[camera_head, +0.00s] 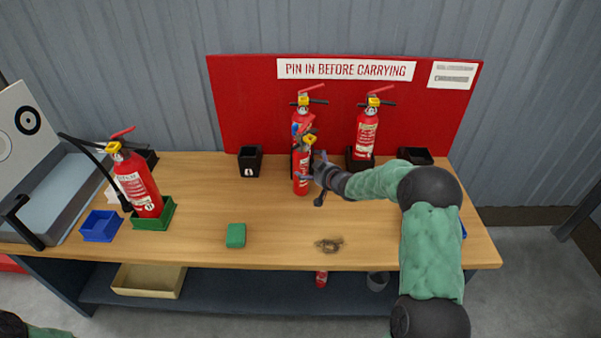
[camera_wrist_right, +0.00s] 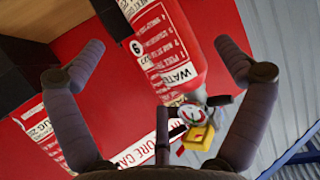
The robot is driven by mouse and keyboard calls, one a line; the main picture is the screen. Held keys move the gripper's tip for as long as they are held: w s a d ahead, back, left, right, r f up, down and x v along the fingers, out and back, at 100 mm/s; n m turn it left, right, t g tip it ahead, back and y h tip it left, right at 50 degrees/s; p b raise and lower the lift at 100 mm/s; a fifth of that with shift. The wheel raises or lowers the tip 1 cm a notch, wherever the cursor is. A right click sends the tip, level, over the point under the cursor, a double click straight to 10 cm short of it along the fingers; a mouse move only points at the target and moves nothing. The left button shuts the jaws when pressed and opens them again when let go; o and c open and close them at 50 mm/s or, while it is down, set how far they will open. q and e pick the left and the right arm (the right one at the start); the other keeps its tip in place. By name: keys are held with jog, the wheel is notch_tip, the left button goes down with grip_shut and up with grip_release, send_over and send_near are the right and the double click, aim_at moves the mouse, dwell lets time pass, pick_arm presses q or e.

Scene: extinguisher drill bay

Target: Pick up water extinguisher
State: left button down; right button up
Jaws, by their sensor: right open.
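The red water extinguisher (camera_head: 300,184) stands upright on the bench, in front of another red extinguisher (camera_head: 298,118) at the back panel. In the right wrist view the water extinguisher (camera_wrist_right: 172,42), with "WATER" on its label, lies between the spread fingers, and its yellow and black valve end is at lower right. My right gripper (camera_head: 313,178) is open at the right side of its body; the fingers show apart from it in the wrist view. My left gripper is out of view; only a bit of my left arm shows at bottom left.
Another extinguisher (camera_head: 366,135) stands in a black holder at right. One with a hose (camera_head: 138,186) stands in a green holder (camera_head: 168,214) at left. Empty black holders (camera_head: 250,161) (camera_head: 415,155), a blue tray (camera_head: 100,226) and a green block (camera_head: 236,235) are on the wooden bench (camera_head: 270,258).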

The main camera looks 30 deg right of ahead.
aim_at(307, 166)
jog(key=shift+x, duration=0.8)
jog(key=b+x, duration=0.2)
jog(key=x, duration=0.2)
jog(key=shift+w+f, duration=0.15)
jog(key=shift+w, duration=0.1)
jog(key=shift+w+d+b, duration=0.1)
jog(key=shift+w+b, duration=0.2)
jog(key=c, duration=1.2)
jog(key=shift+w+d+r, duration=0.1)
jog(key=shift+r, duration=0.2)
jog(key=c, duration=0.4)
